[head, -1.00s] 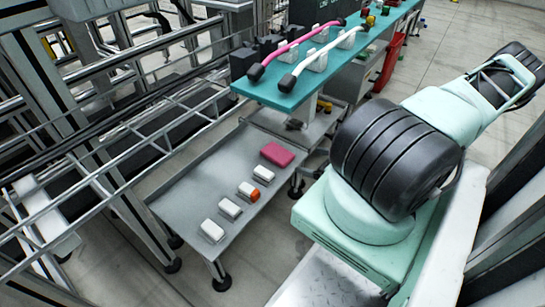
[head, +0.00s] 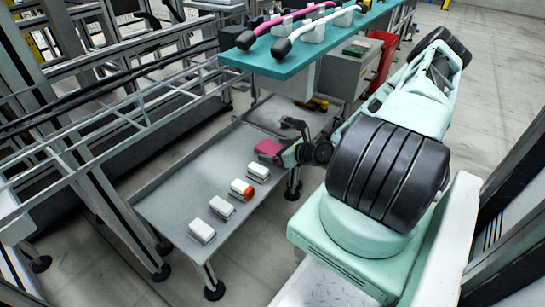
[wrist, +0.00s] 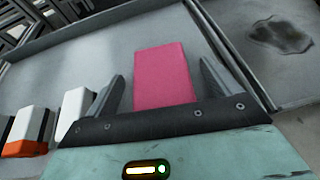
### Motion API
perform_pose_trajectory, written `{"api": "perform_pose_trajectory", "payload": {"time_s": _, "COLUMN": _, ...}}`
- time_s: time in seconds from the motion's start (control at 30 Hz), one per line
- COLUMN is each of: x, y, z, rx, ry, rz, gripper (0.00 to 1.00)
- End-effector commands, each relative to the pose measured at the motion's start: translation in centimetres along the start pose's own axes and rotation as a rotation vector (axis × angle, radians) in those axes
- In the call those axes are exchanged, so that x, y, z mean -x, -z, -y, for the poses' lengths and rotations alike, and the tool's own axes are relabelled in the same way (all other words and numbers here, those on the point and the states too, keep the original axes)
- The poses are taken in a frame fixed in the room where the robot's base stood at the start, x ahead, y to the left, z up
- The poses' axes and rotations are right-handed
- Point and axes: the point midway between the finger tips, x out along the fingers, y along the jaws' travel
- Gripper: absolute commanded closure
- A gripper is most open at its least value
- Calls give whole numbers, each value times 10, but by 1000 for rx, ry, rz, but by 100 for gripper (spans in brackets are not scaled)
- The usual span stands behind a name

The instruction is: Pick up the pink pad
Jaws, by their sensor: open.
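The pink pad (head: 268,147) lies on the grey metal tray table, at its far right end in the head view. My gripper (head: 284,153) is beside it and hides part of it. In the wrist view the pink pad (wrist: 163,76) lies between the two open fingers of my gripper (wrist: 161,85), with a gap on each side. The near end of the pad is hidden behind the dark gripper body.
The grey tray table (head: 185,185) has a raised rim. Several white blocks, one of them white and orange (head: 241,189), stand in a row nearer the front. A teal shelf (head: 290,62) with pink and white handles is above and behind.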

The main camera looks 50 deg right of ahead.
Motion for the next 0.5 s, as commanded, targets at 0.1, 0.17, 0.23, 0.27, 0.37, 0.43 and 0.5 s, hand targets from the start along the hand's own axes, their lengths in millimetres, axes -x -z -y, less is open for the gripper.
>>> {"api": "perform_pose_trajectory", "payload": {"time_s": 0.1, "x": -14, "y": 2, "z": -1, "rx": 2, "ry": -2, "rz": 1, "gripper": 11}}
{"api": "perform_pose_trajectory", "payload": {"time_s": 0.17, "x": -17, "y": 1, "z": -1, "rx": 2, "ry": -2, "rz": 2, "gripper": 11}}
{"api": "perform_pose_trajectory", "payload": {"time_s": 0.23, "x": -17, "y": 0, "z": 0, "rx": 1, "ry": -1, "rz": 1, "gripper": 11}}
{"api": "perform_pose_trajectory", "payload": {"time_s": 0.27, "x": -17, "y": 0, "z": 0, "rx": 1, "ry": -1, "rz": 1, "gripper": 11}}
{"api": "perform_pose_trajectory", "payload": {"time_s": 0.37, "x": -17, "y": -1, "z": 0, "rx": 0, "ry": -1, "rz": 1, "gripper": 11}}
{"api": "perform_pose_trajectory", "payload": {"time_s": 0.43, "x": -16, "y": -1, "z": 0, "rx": 0, "ry": -1, "rz": 1, "gripper": 22}}
{"api": "perform_pose_trajectory", "payload": {"time_s": 0.5, "x": -16, "y": -1, "z": 0, "rx": 0, "ry": -1, "rz": 1, "gripper": 42}}
